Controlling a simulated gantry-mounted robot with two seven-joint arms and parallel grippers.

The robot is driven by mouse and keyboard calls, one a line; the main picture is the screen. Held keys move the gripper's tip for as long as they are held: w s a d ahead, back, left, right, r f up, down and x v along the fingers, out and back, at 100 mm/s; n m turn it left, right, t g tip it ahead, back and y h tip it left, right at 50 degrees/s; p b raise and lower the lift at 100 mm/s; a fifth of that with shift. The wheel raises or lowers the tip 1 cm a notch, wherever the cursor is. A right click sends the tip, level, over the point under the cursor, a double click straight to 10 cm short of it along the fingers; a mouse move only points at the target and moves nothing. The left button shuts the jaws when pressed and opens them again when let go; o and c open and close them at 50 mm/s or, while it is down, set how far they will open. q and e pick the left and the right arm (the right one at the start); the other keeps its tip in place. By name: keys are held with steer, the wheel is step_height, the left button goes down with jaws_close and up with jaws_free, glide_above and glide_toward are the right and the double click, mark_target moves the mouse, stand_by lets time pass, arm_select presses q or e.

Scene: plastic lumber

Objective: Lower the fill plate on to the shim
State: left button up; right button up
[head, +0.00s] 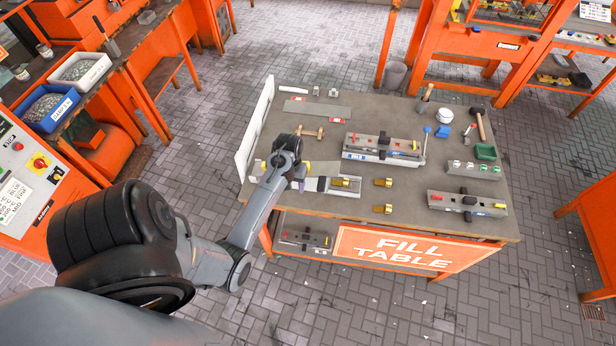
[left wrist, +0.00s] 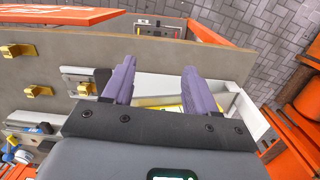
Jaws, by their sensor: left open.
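My left gripper (head: 302,186) is over the front left of the fill table (head: 430,110). In the left wrist view, its two purple fingers (left wrist: 160,88) stand wide apart with nothing clearly held between them. Below them lies a pale long piece (head: 318,184) with yellow parts; my arm and gripper hide part of it. A thin grey plate with red ends (head: 318,111) lies flat at the back left of the table. I cannot tell for sure which piece is the fill plate or the shim. My right gripper is not in view.
A white upright board (head: 254,135) stands along the table's left edge. Long block moulds (head: 382,148) and (head: 466,204), brass pieces (head: 382,182), a white tub (head: 445,115), a green tray (head: 485,152) and a mallet (head: 480,122) take up the table's middle and right.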

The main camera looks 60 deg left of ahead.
arm_select(q)
steer(key=n+t, duration=0.1)
steer(key=t, duration=0.1)
glide_toward(320, 185)
steer(key=s+r, duration=0.1)
steer(key=r, duration=0.1)
steer(key=shift+t+h, duration=0.3)
steer(key=shift+h, duration=0.1)
steer(key=x, duration=1)
steer(key=shift+w+a+f, duration=0.2)
steer(key=shift+a+f, duration=0.15)
jaws_close()
